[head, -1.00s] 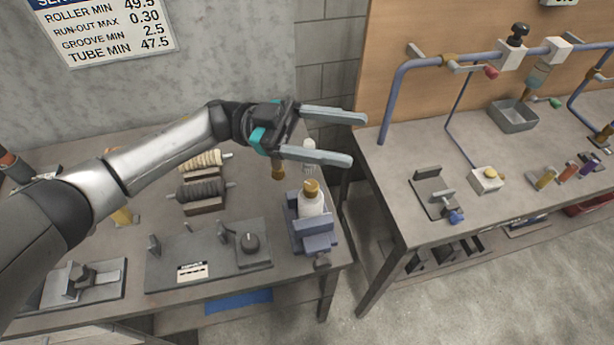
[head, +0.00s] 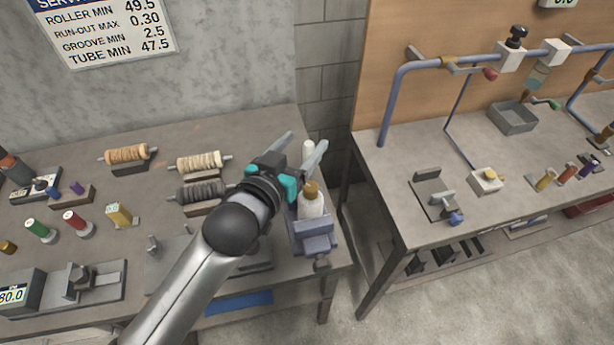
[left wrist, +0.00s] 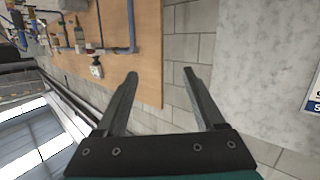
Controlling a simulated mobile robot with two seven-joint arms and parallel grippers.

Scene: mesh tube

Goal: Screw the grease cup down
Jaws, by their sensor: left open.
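A black-knobbed fitting (head: 518,36) sits upright on a white block on the blue pipe (head: 480,58) over the right bench. A white bottle with a brass-coloured cap (head: 312,203) stands in a blue-grey holder (head: 312,238) on the left bench. I cannot tell for sure which of these is the grease cup. My left gripper (head: 304,143) is open and empty, just beyond the bottle in the picture, with fingers pointing toward the wall. In the left wrist view the open fingers (left wrist: 161,72) have only wall and board behind them. My right gripper is out of view.

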